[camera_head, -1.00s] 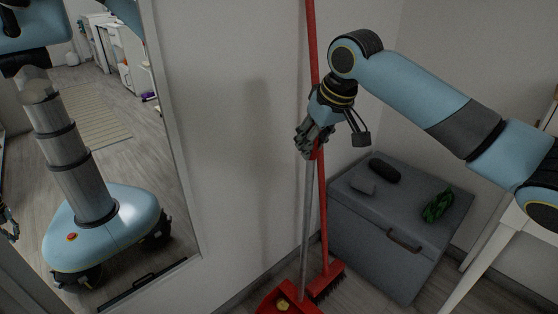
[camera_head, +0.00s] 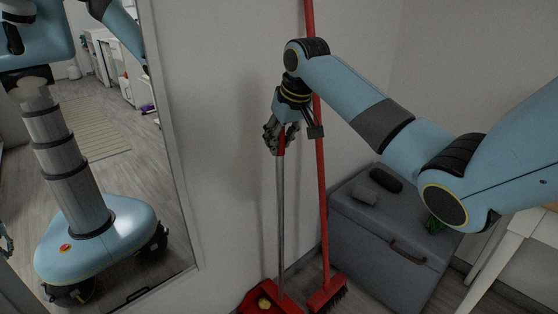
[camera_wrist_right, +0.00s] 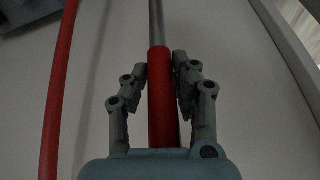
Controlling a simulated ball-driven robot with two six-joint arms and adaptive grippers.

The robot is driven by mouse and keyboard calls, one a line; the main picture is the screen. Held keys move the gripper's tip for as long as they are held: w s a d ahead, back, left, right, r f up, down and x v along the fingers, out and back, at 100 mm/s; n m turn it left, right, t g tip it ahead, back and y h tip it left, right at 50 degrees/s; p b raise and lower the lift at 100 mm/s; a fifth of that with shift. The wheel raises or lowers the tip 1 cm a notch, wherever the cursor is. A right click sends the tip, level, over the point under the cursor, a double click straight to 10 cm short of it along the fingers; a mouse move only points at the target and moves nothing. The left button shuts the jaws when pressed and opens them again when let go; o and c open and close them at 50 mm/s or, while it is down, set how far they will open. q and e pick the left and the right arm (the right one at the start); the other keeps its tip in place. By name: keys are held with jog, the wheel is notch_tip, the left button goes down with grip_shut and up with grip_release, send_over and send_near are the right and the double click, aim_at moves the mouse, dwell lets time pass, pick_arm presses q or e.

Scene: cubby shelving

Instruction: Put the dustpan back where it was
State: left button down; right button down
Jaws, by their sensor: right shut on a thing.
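The dustpan (camera_head: 281,205) has a long grey pole, a red grip at the top and a red pan at the bottom, with a small yellow thing in the pan. My right gripper (camera_head: 282,138) is shut on the red grip. In the right wrist view, its fingers lie on either side of the red grip (camera_wrist_right: 162,100). The dustpan hangs nearly upright by the wall, left of the red broom (camera_head: 322,210) and apart from its pole. The pan's lower edge is cut off, so I cannot tell if it touches the floor. My left gripper does not show directly.
A grey storage box (camera_head: 372,225) stands right of the broom with dark items and a green thing on top. A white table (camera_head: 500,255) is at the right. A tall mirror (camera_head: 105,170) on the left reflects my body. The wall behind the dustpan is bare.

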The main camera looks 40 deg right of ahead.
aim_at(281, 152)
notch_tip(281, 152, down, 5)
jog(key=shift+r+b, duration=0.1)
jog(key=shift+b, duration=0.85)
jog(key=shift+w+f, duration=0.2)
jog(key=shift+r, duration=0.15)
jog(key=c, duration=1.1)
grip_release()
jog(key=shift+s, duration=0.1)
jog(key=shift+o, duration=0.2)
